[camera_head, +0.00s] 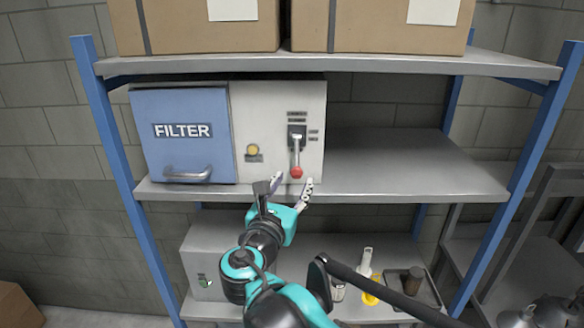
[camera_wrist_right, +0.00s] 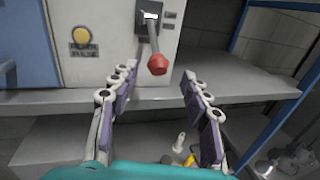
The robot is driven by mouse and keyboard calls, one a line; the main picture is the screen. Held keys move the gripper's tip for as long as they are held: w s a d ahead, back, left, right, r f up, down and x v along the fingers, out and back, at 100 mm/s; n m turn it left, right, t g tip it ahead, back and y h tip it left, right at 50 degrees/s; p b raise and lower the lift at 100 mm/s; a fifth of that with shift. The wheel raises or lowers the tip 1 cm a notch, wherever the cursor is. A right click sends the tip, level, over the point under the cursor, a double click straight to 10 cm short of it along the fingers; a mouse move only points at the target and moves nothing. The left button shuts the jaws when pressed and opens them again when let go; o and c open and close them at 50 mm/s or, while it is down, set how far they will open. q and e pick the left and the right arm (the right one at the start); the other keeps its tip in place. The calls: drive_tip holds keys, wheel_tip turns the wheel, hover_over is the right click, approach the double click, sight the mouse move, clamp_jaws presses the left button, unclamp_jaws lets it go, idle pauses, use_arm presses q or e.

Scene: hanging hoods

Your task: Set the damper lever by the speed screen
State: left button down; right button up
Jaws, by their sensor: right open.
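The damper lever (camera_head: 297,158) is a grey handle with a red knob on the white control panel (camera_head: 270,120), and it hangs downward from a dark slotted plate. It also shows in the right wrist view, with its red knob (camera_wrist_right: 157,65) just beyond the fingertips. My right gripper (camera_head: 291,190) is open and empty, just below the knob and in front of the shelf edge. In the wrist view its fingers (camera_wrist_right: 157,75) stand apart on either side of the knob, not touching it. I cannot make out a speed screen. The left gripper is not in view.
A blue FILTER door (camera_head: 182,133) with a handle adjoins the panel, which has a yellow button (camera_head: 252,150). Cardboard boxes (camera_head: 195,28) sit on the top shelf. The middle shelf (camera_head: 400,165) is bare at right. A tray (camera_head: 400,295) holding items stands on the lower shelf.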

sight(293, 177)
drive_tip(key=x, duration=0.4)
drive_tip(key=shift+w+a, duration=0.2)
drive_tip(key=shift+w, duration=0.05)
drive_tip(key=shift+w+d, duration=0.2)
drive_tip(key=shift+w, duration=0.1)
drive_tip(key=shift+d, duration=0.1)
drive_tip(key=shift+p, duration=0.3)
clamp_jaws()
